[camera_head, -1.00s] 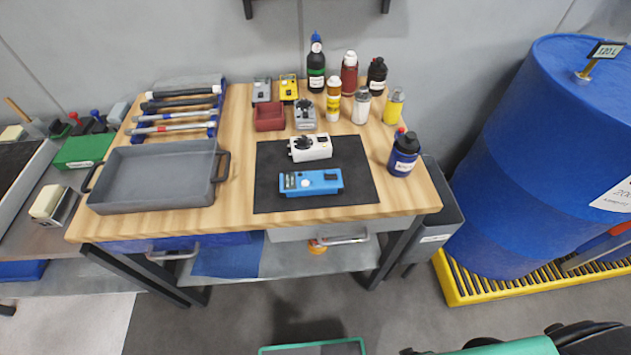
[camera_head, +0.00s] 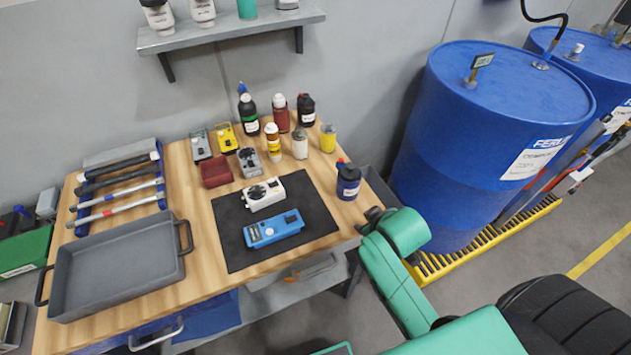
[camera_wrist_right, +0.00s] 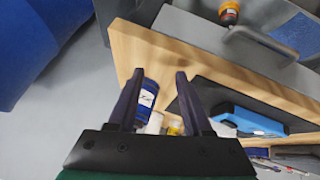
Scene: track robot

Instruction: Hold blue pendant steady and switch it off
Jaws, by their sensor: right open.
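The blue pendant (camera_head: 273,229), a blue box with a small dark panel, lies on the black mat (camera_head: 318,212) on the wooden table. It also shows in the right wrist view (camera_wrist_right: 247,120), to the right of the fingers. My right gripper (camera_head: 370,218) is at the table's right front corner, apart from the pendant and to its right. In the right wrist view the gripper (camera_wrist_right: 158,75) is open, with nothing held. My left gripper is not in view.
A white pendant (camera_head: 264,194) lies just behind the blue one. A dark blue bottle (camera_head: 348,181) stands near the right gripper. Several bottles stand at the back. A grey tray (camera_head: 116,265) is on the left. Large blue drums (camera_head: 480,130) stand right of the table.

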